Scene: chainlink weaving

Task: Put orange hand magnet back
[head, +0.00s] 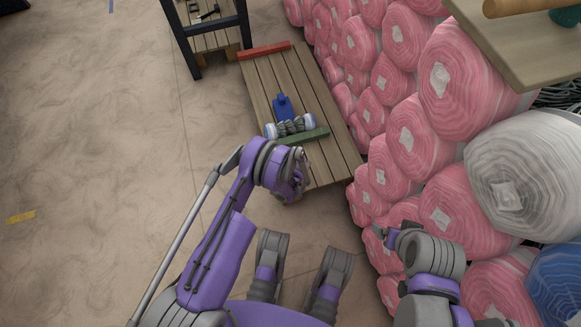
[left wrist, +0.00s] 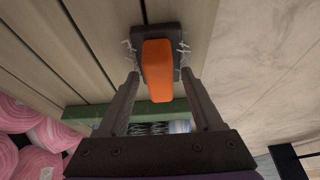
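The orange hand magnet (left wrist: 158,70) shows in the left wrist view, an orange handle on a dark block with thin wire bits along both sides. It lies over the wooden slats of the pallet (left wrist: 45,50). My left gripper (left wrist: 160,75) is open, its two fingers on either side of the magnet with small gaps visible. In the head view my left gripper (head: 298,188) is at the pallet's near edge, and my arm hides the magnet. My right gripper (head: 388,236) is at the lower right beside the pink rolls; its fingers are too small to judge.
A blue hand magnet (head: 283,108) and a wire bundle (head: 292,126) lie on the pallet by a green beam (head: 305,137). A red beam (head: 264,50) is at the far end. Stacked pink rolls (head: 405,130) crowd the right.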

